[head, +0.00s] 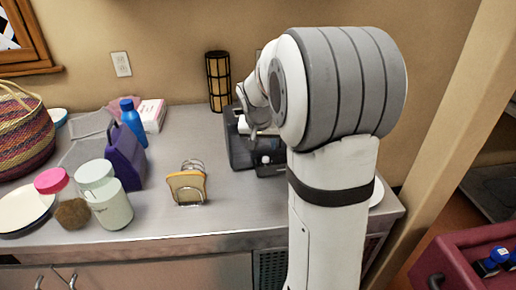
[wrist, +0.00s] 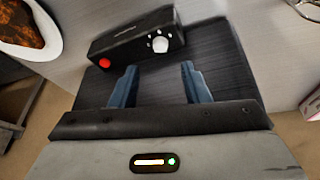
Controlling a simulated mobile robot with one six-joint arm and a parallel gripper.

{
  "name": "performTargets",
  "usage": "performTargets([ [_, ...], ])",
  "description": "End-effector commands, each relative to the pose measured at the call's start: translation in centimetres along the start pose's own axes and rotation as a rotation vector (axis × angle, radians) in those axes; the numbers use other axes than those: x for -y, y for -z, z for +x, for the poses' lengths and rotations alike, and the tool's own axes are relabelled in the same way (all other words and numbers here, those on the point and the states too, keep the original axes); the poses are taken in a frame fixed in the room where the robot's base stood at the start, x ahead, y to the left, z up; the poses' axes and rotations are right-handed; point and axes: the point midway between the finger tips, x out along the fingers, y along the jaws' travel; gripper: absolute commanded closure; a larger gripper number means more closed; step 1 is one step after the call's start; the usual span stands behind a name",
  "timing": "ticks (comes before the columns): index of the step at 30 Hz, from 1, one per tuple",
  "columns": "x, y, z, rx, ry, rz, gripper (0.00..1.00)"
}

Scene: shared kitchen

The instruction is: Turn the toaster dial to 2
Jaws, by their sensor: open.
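The dark toaster (head: 238,152) stands on the metal counter, partly hidden behind my arm in the head view. Its black front panel shows in the wrist view (wrist: 128,42), with a red button (wrist: 104,63) on the left and a white round dial (wrist: 160,44) ringed by small white marks on the right. I cannot read which mark the dial points at. My gripper (wrist: 159,66) is open and empty over the toaster, its two blue-grey fingers apart. The dial lies ahead of the gap between the fingertips, with no visible contact. The fingertips cannot be made out in the head view.
A wire rack with bread (head: 187,188) stands left of the toaster. A plate with brown food (wrist: 28,30) lies on the toaster's other side. A lantern (head: 218,82) stands behind.

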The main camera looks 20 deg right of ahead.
Motion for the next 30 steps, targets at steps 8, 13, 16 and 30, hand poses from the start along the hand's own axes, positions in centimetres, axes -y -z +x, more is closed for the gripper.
performTargets([
  [8, 0.0, 0.0, 4.1, 0.005, -0.002, 0.0, 0.58],
  [13, 0.0, 0.0, 6.4, 0.003, -0.002, 0.0, 0.58],
  [16, 0.0, 0.0, 7.2, 0.002, 0.0, 0.0, 0.58],
  [30, 0.1, 0.0, 7.5, 0.0, 0.001, -0.001, 0.7],
])
